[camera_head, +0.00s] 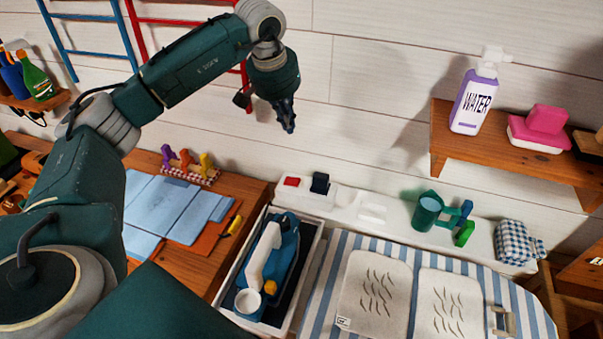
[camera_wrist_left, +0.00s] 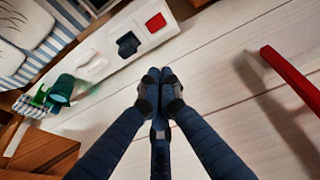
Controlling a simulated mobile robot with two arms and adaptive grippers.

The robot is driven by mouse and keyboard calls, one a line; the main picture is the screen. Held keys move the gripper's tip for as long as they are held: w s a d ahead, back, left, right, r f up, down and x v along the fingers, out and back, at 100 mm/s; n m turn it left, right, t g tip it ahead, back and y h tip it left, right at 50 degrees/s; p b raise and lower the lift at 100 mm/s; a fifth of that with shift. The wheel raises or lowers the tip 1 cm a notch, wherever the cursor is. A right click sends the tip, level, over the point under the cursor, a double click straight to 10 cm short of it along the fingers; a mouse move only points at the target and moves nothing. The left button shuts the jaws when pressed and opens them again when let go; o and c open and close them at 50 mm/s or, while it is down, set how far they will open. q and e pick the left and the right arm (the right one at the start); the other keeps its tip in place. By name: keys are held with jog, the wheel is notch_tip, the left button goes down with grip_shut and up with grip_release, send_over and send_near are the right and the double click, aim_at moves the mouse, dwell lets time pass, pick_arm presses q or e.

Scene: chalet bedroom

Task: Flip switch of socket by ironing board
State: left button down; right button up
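The white socket strip (camera_head: 335,200) runs along the wall behind the ironing board (camera_head: 318,300). It carries a red switch (camera_head: 291,181) at its left end, then a black piece (camera_head: 320,184), then a white socket. The wrist view shows the red switch (camera_wrist_left: 156,22) and black piece (camera_wrist_left: 128,45) at the top. My left gripper (camera_head: 288,126) hangs in front of the wall, above and apart from the strip. Its fingertips (camera_wrist_left: 160,78) are together, with nothing between them. My right gripper is out of view.
An iron (camera_head: 262,255) sits in a tray left of the board. A green cup (camera_head: 427,211) stands on the strip's right part. A wall shelf (camera_head: 520,155) holds a water bottle (camera_head: 474,98). A red ladder (camera_wrist_left: 300,75) leans near my gripper.

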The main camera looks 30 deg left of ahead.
aim_at(297, 179)
pick_arm(q)
notch_tip(297, 179, down, 5)
jog(key=b, duration=0.4)
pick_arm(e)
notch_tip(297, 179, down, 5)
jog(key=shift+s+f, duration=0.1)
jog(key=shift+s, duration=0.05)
pick_arm(q)
jog(key=p+x, duration=0.1)
jog(key=x, duration=0.3)
jog(key=p+x, duration=0.2)
jog(key=x, duration=0.3)
jog(key=p+x, duration=0.1)
jog(key=x, duration=0.3)
jog(key=shift+s+d+f, duration=0.3)
jog(key=shift+s+f, duration=0.05)
jog(key=shift+f, duration=0.25)
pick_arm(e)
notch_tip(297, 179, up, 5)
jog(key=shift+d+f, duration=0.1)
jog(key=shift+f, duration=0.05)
